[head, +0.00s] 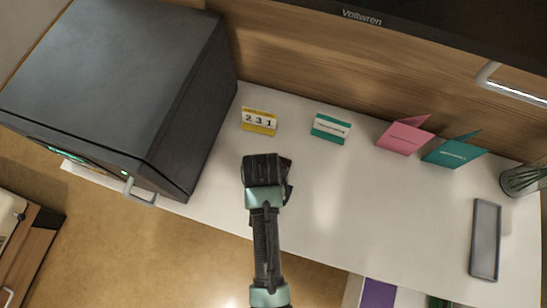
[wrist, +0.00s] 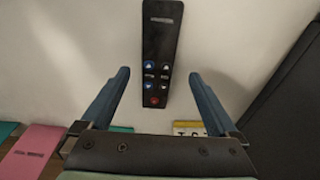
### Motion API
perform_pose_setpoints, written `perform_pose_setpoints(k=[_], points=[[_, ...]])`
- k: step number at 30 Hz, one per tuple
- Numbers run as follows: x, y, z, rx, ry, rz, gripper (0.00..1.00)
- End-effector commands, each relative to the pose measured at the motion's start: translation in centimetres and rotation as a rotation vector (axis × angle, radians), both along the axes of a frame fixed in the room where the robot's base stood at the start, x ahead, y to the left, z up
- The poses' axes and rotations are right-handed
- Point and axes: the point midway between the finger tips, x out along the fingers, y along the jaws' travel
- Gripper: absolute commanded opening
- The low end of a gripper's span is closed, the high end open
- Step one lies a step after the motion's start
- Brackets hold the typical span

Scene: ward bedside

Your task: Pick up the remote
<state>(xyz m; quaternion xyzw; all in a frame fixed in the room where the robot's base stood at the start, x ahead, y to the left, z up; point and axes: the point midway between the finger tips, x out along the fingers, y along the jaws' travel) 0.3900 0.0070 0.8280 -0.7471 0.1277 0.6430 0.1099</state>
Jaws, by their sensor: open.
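A long black remote (wrist: 162,45) lies on the white counter in the wrist view. It has blue buttons and one red button near its lower end. My gripper (wrist: 158,73) is open, with one blue-grey finger on each side of the remote's lower part and nothing held. A gap shows between each finger and the remote; the height above it is hard to tell. In the head view my gripper (head: 266,171) is over the counter, seen from above, its fingers hidden. The remote does not show there.
A dark cabinet (head: 125,70) stands left of my gripper. On the white counter (head: 330,205) are a yellow number card (head: 259,121), a teal sign (head: 331,128), pink (head: 404,137) and teal (head: 455,152) folded cards, a grey tray (head: 486,240) and a wire cup (head: 524,180).

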Motion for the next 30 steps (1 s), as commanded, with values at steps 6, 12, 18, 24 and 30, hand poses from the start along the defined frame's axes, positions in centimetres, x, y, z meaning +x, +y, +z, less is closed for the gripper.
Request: perform_pose_setpoints(k=[6, 12, 18, 24, 30], points=[[0.6, -0.6, -2.8, 0.001, 0.002, 0.0, 0.95], [0.7, -0.6, -3.5, 0.0, -0.001, 0.0, 0.95], [0.7, -0.7, -3.4, 0.0, -0.001, 0.0, 0.84], [0.7, -0.6, -3.4, 0.0, -0.001, 0.0, 0.48], [0.7, -0.6, -3.4, 0.0, -0.001, 0.0, 0.12]])
